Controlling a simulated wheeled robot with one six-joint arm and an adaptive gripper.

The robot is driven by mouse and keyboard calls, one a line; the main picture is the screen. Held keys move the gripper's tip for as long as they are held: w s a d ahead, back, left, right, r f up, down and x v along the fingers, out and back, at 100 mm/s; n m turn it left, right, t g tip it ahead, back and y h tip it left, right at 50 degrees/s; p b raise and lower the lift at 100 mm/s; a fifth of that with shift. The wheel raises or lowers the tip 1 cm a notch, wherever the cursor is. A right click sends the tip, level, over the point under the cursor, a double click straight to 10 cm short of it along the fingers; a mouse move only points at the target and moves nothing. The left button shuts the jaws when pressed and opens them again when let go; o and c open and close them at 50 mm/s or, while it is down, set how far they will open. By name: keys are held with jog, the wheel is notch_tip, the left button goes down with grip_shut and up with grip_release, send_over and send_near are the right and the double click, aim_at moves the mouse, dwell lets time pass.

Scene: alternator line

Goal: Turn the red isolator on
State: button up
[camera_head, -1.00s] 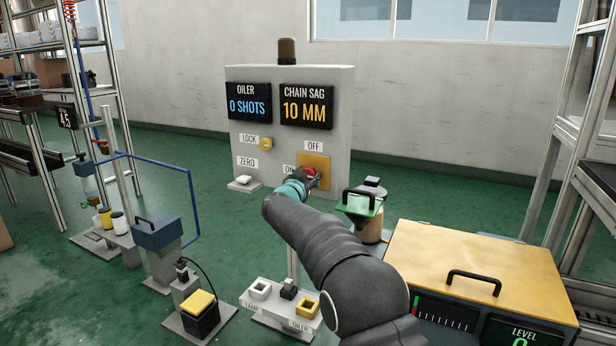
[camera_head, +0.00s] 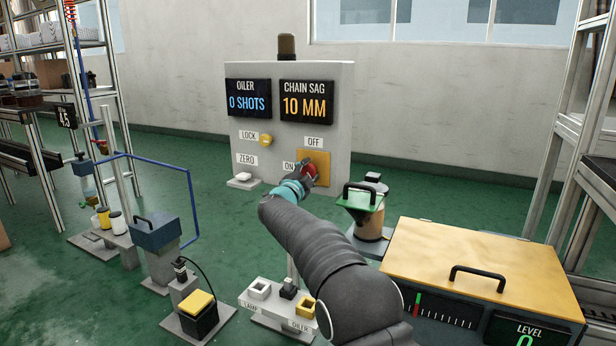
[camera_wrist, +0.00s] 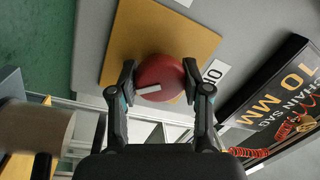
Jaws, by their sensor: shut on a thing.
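The red isolator (camera_head: 310,170) is a round red knob on a yellow plate (camera_head: 323,162) at the lower right of the grey panel. An OFF label (camera_head: 314,140) is above it and an ON label (camera_head: 289,166) is to its left. In the wrist view the knob (camera_wrist: 160,72) sits between my two fingers, with a white pointer bar on its face. My gripper (camera_wrist: 160,82) is shut on the knob, one finger on each side. In the head view my gripper (camera_head: 300,180) partly hides the knob and the plate.
The grey panel (camera_head: 338,100) also bears an OILER display, a CHAIN SAG display reading 10 MM, a yellow LOCK knob (camera_head: 266,140) and a white ZERO button (camera_head: 243,177). A green-topped can (camera_head: 362,200) and a yellow-lidded box (camera_head: 480,260) stand right of my arm.

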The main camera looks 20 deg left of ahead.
jog(key=m+b, duration=0.1)
jog(key=m, duration=0.3)
jog(key=shift+f+h, duration=0.1)
jog(key=shift+h, duration=0.2)
jog(key=shift+m+h+b, duration=0.4)
jog(key=shift+m+b, duration=0.15)
jog(key=shift+m, duration=1.45)
jog(key=o, duration=1.2)
jog(key=shift+c, duration=0.2)
jog(key=s+a+f, duration=0.1)
jog(key=s, duration=1.1)
jog(key=shift+f, duration=0.25)
